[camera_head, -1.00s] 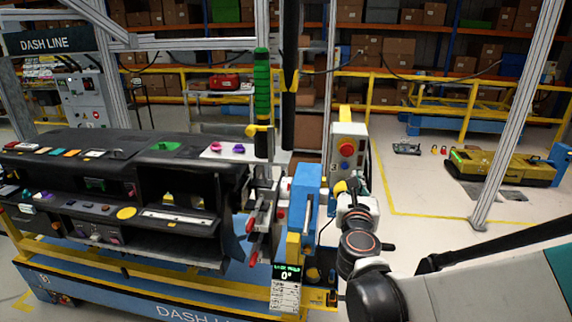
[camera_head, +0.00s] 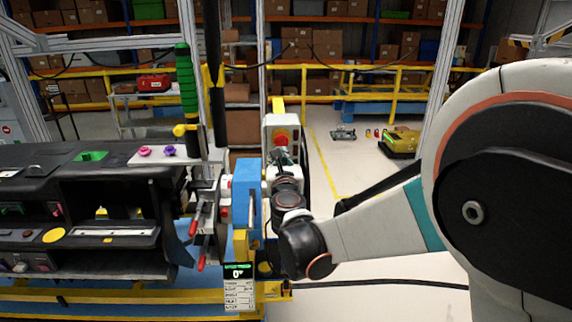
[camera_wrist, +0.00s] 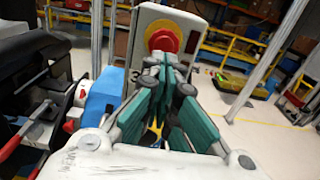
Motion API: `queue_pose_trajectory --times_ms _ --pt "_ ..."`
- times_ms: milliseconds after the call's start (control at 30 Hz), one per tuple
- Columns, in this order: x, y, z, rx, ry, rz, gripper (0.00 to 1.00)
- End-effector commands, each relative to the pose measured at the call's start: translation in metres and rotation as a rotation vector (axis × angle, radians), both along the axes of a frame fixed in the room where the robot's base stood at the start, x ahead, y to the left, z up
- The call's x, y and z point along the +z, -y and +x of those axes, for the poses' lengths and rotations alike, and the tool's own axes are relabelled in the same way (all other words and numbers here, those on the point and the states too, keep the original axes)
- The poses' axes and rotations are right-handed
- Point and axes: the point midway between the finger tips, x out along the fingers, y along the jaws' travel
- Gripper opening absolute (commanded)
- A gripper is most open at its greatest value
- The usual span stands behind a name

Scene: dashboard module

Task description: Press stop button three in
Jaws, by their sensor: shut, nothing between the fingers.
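Stop button three is a red mushroom button (camera_wrist: 163,40) on a yellow round plate, on the front of a pale grey box (camera_wrist: 190,22) marked 3. The fingers hide the button's lower edge. I cannot tell whether they touch it.
A blue housing (camera_head: 246,185) stands left of my wrist, beside red-handled clamps (camera_head: 198,215). The black dashboard module (camera_head: 120,185) is farther left. A green-wrapped post (camera_head: 187,85) rises behind it. Open floor (camera_head: 385,180) lies right of the box.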

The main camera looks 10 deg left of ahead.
Motion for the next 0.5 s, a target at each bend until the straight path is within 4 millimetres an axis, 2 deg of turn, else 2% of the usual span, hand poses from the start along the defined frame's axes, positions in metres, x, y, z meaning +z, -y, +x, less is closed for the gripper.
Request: queue_pose_trajectory --times_ms 100,200,500 --pt "-0.001 -0.004 0.02 0.0 0.0 0.0 0.0" --pt "-0.001 -0.006 0.032 -0.001 0.0 0.0 0.0" --pt "0.0 -0.009 0.044 -0.002 0.0 0.0 0.0"
